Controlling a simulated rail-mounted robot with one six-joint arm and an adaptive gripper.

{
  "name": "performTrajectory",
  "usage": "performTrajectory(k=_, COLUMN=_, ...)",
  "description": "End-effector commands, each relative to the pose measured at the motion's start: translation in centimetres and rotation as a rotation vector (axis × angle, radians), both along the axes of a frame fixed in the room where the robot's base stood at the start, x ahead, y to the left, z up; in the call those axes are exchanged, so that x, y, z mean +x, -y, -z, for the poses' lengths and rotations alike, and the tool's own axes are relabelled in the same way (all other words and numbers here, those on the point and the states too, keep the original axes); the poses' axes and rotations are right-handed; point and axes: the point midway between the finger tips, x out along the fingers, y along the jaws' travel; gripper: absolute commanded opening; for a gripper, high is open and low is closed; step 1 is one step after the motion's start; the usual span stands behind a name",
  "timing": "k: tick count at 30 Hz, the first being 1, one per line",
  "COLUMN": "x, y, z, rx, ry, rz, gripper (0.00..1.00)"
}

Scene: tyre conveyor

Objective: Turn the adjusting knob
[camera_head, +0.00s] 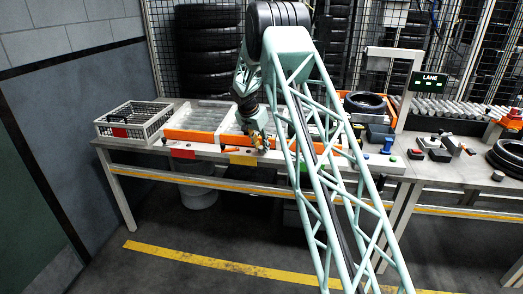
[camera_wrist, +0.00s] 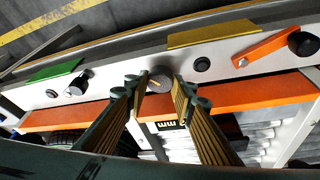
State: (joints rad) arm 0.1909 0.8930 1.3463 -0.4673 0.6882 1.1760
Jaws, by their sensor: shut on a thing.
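The adjusting knob (camera_wrist: 160,79) is a dark grey round knob with a light pointer line on its face, on the pale front rail of the conveyor table. In the wrist view it sits between the two fingertips of my gripper (camera_wrist: 158,84). The fingers close in on it from both sides; exact contact at the tips is hard to see. The pointer line is slightly slanted. In the head view my gripper (camera_head: 261,142) is at the table's front edge, and it hides the knob there.
An orange lever (camera_wrist: 265,48) and a yellow plate (camera_wrist: 212,33) are beside the knob. A green plate (camera_wrist: 55,70) and a small dark switch (camera_wrist: 78,84) are on the other side. A wire basket (camera_head: 133,119) stands at the table's left end. A LANE sign (camera_head: 430,81) stands right.

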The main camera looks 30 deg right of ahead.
Motion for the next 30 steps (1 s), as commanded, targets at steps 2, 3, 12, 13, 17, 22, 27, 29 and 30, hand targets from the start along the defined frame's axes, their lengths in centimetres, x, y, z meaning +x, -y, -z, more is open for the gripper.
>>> performTrajectory(k=2, x=0.08, y=-0.09, z=0.25, rx=0.0, ry=-0.001, rz=0.04, gripper=0.13)
performTrajectory(k=3, x=0.14, y=-0.11, z=0.24, rx=-0.001, ry=0.0, rz=0.064, gripper=0.13)
performTrajectory(k=12, x=0.3, y=-0.16, z=0.14, rx=0.0, ry=0.0, rz=0.29, gripper=0.13)
performTrajectory(k=13, x=0.29, y=-0.15, z=0.14, rx=0.0, ry=-0.001, rz=0.316, gripper=0.13)
performTrajectory(k=17, x=0.36, y=-0.14, z=0.04, rx=0.0, ry=-0.001, rz=0.429, gripper=0.13)
performTrajectory(k=22, x=0.45, y=-0.16, z=-0.02, rx=0.001, ry=-0.001, rz=0.558, gripper=0.13)
performTrajectory(k=27, x=0.47, y=-0.14, z=0.0, rx=0.0, ry=-0.001, rz=0.653, gripper=0.13)
performTrajectory(k=29, x=0.48, y=-0.13, z=-0.02, rx=-0.001, ry=-0.001, rz=0.676, gripper=0.13)
performTrajectory(k=30, x=0.48, y=-0.13, z=0.01, rx=0.0, ry=-0.001, rz=0.69, gripper=0.13)
